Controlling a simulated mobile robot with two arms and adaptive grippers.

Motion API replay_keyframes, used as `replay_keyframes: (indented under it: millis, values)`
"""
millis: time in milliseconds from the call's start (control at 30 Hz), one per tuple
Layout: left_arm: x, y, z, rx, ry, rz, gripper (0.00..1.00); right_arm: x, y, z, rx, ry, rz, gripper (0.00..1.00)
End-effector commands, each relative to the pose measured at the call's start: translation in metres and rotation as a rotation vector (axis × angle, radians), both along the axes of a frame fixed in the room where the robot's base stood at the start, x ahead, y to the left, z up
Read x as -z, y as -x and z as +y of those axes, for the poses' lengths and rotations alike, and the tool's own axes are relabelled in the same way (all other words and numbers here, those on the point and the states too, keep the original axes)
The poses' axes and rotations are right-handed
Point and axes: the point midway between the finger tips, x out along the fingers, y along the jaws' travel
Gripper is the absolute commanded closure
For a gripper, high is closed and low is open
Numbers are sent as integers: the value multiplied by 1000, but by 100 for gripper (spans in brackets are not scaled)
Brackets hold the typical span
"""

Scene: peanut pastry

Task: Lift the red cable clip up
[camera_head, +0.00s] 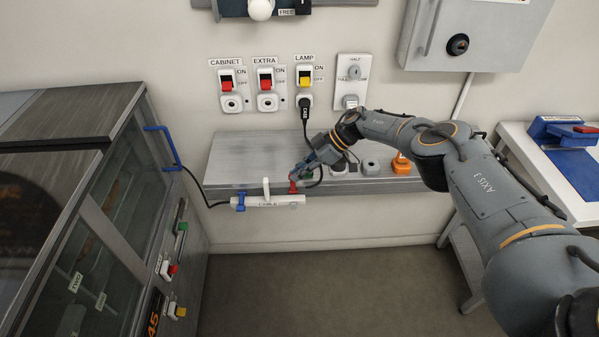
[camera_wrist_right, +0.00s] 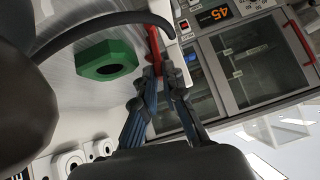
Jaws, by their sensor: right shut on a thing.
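The red cable clip (camera_head: 293,187) is at the right part of the white cable holder (camera_head: 270,201), on the front edge of the grey shelf. My right gripper (camera_head: 299,175) reaches it from the upper right and is shut on it. In the right wrist view the red clip (camera_wrist_right: 152,46) shows as a narrow red bar, with the fingers (camera_wrist_right: 158,80) of my right gripper around its lower part. The fingers hide some of the clip. A blue clip (camera_head: 240,202) sits at the holder's left end. My left gripper is out of view.
A grey shelf (camera_head: 235,155) runs along the wall. A black cable hangs from the lamp plug (camera_head: 304,103) behind my gripper. An orange piece (camera_head: 401,165) stands right on the shelf. A green hexagonal piece (camera_wrist_right: 107,60) is close beside my fingers. A glass-fronted cabinet (camera_head: 130,165) stands left.

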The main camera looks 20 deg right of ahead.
Motion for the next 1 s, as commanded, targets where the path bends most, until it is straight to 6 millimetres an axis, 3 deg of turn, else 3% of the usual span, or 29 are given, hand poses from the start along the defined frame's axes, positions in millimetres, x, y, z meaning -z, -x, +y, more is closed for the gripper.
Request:
replay_keyframes:
  millis: [33,133,533,1000]
  values:
    - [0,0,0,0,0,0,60,-1,-1,1,3,-3,-3,85]
    - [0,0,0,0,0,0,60,-1,-1,1,3,-3,-3,68]
    - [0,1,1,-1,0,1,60,-6,0,-6,3,-1,-2,68]
    - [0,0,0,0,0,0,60,-70,11,-68,2,-2,-4,68]
